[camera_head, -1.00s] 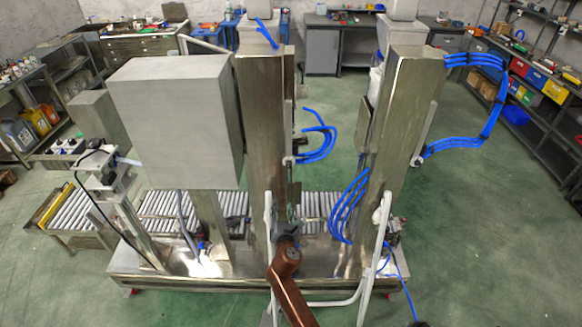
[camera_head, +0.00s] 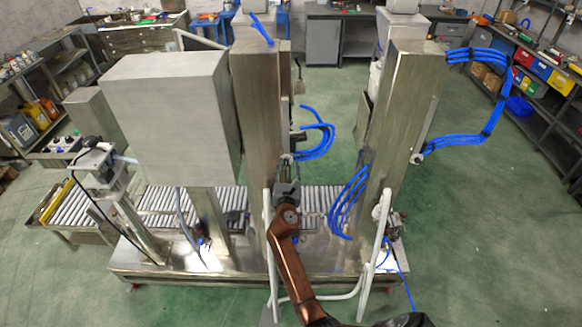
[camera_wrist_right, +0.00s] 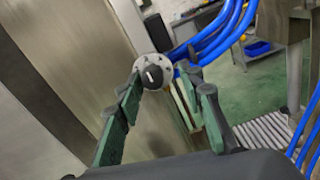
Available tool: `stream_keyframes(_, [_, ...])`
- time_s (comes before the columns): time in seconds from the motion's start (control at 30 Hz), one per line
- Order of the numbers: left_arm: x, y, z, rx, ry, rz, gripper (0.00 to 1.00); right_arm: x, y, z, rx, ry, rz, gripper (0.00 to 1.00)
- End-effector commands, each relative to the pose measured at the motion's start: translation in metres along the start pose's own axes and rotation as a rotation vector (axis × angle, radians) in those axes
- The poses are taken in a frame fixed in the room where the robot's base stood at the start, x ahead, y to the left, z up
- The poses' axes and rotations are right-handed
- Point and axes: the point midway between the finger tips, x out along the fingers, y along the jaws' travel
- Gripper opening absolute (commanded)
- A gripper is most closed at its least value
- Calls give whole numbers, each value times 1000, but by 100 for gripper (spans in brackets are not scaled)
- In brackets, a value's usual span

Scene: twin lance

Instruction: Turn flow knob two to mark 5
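A round dial plate (camera_wrist_right: 166,66) with a dark knob (camera_wrist_right: 153,77) bearing a white pointer line shows in the right wrist view, at the edge of a steel column. The marks' numbers are too small to read, and I cannot tell which numbered knob it is. My right gripper (camera_wrist_right: 166,88) is open, with green-padded fingers to the left and right of the knob. The left fingertip appears close to the dial; contact is not clear. In the head view my right gripper (camera_head: 287,186) is raised in front of the middle column (camera_head: 258,120). My left gripper is out of view.
Blue hoses (camera_wrist_right: 222,35) run right beside the dial. Another steel column (camera_head: 398,120) with a round fitting (camera_head: 416,158) stands to the right. A white tube frame (camera_head: 378,240) stands in front. A roller conveyor (camera_head: 170,204) passes behind. A large grey box (camera_head: 170,120) hangs left.

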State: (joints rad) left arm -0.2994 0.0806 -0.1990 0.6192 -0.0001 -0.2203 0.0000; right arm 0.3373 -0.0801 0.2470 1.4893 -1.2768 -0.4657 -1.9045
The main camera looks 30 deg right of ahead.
Motion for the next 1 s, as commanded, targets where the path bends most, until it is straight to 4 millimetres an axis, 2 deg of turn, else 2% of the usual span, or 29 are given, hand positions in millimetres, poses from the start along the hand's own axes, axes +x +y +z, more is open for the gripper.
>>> stream_keyframes(0.2, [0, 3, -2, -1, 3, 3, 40, -6, 4, 4, -1, -5, 1, 35])
stream_keyframes(0.7, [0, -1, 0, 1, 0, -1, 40, 2, 0, -1, 2, 2, 1, 1])
stream_keyframes(1.0, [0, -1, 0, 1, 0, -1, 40, 7, -3, -4, 15, 6, 1, 0])
